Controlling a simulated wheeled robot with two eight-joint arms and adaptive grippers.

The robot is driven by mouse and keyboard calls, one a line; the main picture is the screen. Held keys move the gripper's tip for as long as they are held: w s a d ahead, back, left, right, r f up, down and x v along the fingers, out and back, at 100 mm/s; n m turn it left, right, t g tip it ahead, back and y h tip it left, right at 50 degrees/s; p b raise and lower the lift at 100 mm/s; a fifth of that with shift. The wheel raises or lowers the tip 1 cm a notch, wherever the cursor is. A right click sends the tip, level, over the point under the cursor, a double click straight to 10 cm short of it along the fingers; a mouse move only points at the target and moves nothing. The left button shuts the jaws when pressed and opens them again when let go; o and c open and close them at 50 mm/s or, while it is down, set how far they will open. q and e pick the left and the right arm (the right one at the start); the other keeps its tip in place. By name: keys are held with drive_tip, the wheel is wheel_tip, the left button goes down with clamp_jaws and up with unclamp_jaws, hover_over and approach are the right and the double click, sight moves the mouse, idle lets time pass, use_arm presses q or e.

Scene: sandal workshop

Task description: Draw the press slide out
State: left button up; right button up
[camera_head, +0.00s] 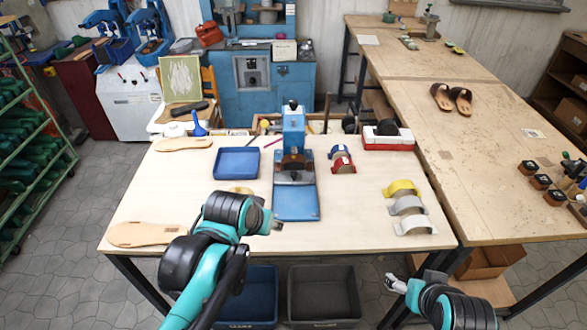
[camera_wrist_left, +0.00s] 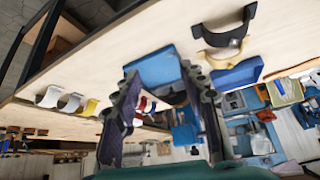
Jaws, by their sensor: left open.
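The blue press (camera_head: 293,130) stands at the middle of the light worktable (camera_head: 370,215). Its flat blue bed (camera_head: 296,204) reaches toward me; which part of it is the slide I cannot tell. My left gripper (camera_head: 276,222) is at the bed's near left corner, seemingly above the table, with nothing in it. In the left wrist view my left gripper (camera_wrist_left: 162,85) has its fingers spread, with the blue bed (camera_wrist_left: 150,68) showing beyond and between them. My right gripper (camera_head: 392,283) is low at the right, in front of the table's front edge, too small to tell its jaws.
A blue tray (camera_head: 236,163) lies left of the press. Red and blue arched pieces (camera_head: 342,160) lie right of it, and yellow, grey and white ones (camera_head: 408,207) farther right. Sole shapes (camera_head: 147,235) lie at left. Two bins (camera_head: 324,293) stand below the table.

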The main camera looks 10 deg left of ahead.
use_arm(q)
drive_tip(key=w+r+g+p, duration=0.1)
drive_tip(key=w+r+p, duration=0.2)
drive_tip(key=w, duration=1.2)
drive_tip(key=m+g+p, duration=0.1)
drive_tip(key=p, duration=0.1)
approach(294, 174)
drive_tip(key=b+x, duration=0.2)
drive_tip(key=x, duration=0.6)
drive_tip(key=shift+w+f, duration=0.1)
drive_tip(key=shift+w, duration=0.05)
